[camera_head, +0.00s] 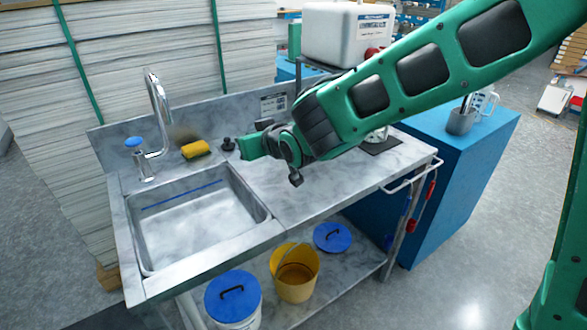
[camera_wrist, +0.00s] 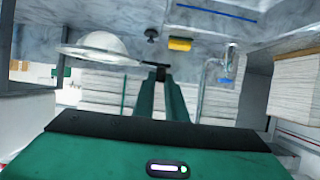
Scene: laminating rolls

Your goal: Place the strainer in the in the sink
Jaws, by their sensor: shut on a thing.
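The strainer, a pale dome with a rim and a thin dark handle, shows in the wrist view (camera_wrist: 97,44). My gripper (camera_wrist: 160,72) is shut on the end of its handle, and the dome lies to the left of the fingers there. In the head view my gripper (camera_head: 248,146) is above the counter, right of the sink; I cannot make out the strainer there, apparently hidden by my arm. The sink (camera_head: 200,238) is a rectangular metal basin, empty, at the left of the counter.
A faucet (camera_head: 157,110) with a blue knob stands behind the sink. A yellow sponge (camera_head: 196,150) and a small black knob-shaped item (camera_head: 228,144) are on the counter behind it. Buckets, including a yellow one (camera_head: 295,275), stand on the lower shelf. The counter's front right is clear.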

